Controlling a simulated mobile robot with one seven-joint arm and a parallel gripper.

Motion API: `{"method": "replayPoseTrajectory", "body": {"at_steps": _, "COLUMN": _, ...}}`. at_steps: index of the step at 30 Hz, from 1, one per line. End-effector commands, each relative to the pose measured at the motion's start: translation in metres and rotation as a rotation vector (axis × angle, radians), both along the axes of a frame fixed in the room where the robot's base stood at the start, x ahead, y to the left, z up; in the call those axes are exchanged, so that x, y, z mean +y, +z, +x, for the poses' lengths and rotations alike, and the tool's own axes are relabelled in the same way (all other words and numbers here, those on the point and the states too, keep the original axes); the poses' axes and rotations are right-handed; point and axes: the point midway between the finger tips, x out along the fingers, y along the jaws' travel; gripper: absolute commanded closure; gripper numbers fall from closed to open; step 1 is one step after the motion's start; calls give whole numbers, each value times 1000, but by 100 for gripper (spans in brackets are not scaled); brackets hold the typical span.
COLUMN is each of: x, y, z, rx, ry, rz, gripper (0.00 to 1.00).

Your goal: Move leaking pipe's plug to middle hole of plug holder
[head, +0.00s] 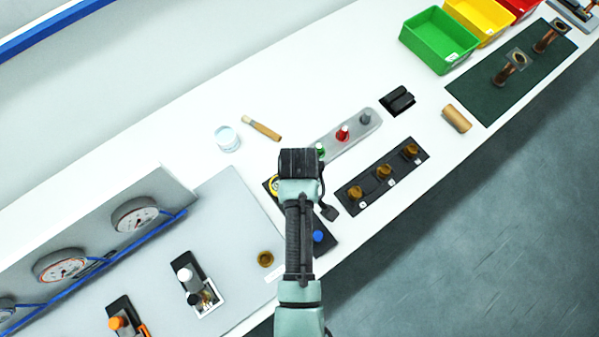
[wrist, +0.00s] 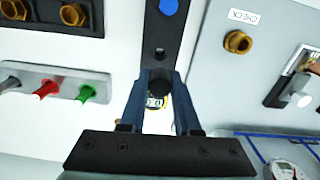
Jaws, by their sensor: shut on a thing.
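My gripper (wrist: 161,88) is shut on a dark cylindrical plug (wrist: 160,84), seen between the two fingers in the wrist view. In the head view my gripper is hidden under the wrist. The plug holder, a dark strip (head: 325,246), lies below it; it also shows in the wrist view (wrist: 150,30). A blue plug (head: 318,236) stands at one end of it. A small dark hole (wrist: 160,52) shows between the blue plug and the held plug. A yellow ring-shaped piece (head: 273,185) is at the other end, partly hidden. I cannot tell whether the held plug touches the holder.
A grey rack (head: 363,132) holds green, red and grey plugs. A black block (head: 372,196) carries three brass fittings. A grey panel (head: 235,225) with gauges, a white-plugged pipe unit (head: 195,285) and a brass fitting (head: 265,258) is at left. A white jar (head: 227,139) and brush (head: 262,128) lie behind.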

Motion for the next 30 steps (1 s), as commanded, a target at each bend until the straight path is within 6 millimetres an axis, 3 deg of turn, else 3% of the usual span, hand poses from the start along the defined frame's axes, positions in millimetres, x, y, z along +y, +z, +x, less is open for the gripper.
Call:
{"method": "replayPoseTrajectory", "body": {"at_steps": 10, "x": 0, "y": 3, "z": 0, "rx": -1, "ry": 1, "rz": 1, "gripper": 100}}
{"method": "replayPoseTrajectory", "body": {"at_steps": 30, "x": 0, "y": -56, "z": 0, "rx": -1, "ry": 1, "rz": 1, "gripper": 100}}
